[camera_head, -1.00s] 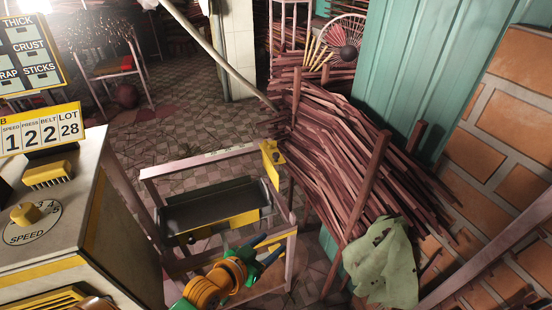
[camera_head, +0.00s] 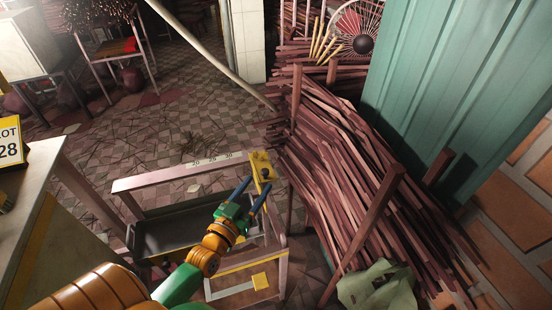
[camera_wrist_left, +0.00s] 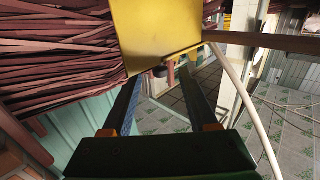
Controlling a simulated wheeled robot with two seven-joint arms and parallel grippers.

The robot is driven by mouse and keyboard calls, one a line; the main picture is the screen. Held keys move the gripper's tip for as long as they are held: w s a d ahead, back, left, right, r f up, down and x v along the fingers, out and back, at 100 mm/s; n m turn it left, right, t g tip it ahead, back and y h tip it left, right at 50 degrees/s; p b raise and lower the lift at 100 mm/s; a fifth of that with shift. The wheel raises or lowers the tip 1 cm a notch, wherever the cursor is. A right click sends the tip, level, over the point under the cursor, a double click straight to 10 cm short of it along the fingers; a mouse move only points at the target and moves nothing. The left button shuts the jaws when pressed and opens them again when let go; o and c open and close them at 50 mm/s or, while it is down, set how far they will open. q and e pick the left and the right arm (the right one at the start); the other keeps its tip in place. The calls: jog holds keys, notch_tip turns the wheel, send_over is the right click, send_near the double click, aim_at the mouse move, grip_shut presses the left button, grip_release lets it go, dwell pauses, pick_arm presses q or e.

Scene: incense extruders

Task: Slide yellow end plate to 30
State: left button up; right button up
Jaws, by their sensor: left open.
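The yellow end plate (camera_head: 261,168) stands at the right end of the rail of a low frame, with a dark knob on its face. A pale scale strip (camera_head: 212,160) on the rail carries the marks 20, 25 and 30, and the plate is to the right of the 30. My left gripper (camera_head: 253,193) is open just in front of and below the plate. In the left wrist view the plate (camera_wrist_left: 158,35) fills the top middle, beyond the two open fingers (camera_wrist_left: 160,95). I cannot tell whether they touch it. My right gripper is not in view.
A dark trough (camera_head: 165,232) lies inside the frame, below the rail. A stack of reddish sticks (camera_head: 335,170) with wooden posts stands close on the right. A green cloth (camera_head: 378,288) hangs at lower right. A machine cabinet (camera_head: 30,215) is at left.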

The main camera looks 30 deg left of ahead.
aim_at(263, 176)
pick_arm(q)
jog(key=shift+w+r, duration=0.15)
jog(key=shift+w, duration=0.2)
jog(key=w, duration=0.4)
jog(key=shift+a+r, duration=0.15)
jog(key=shift+a, duration=0.05)
jog(key=shift+w, duration=0.5)
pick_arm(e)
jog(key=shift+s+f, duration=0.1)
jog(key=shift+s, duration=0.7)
pick_arm(q)
jog(key=shift+s, duration=0.15)
grip_shut()
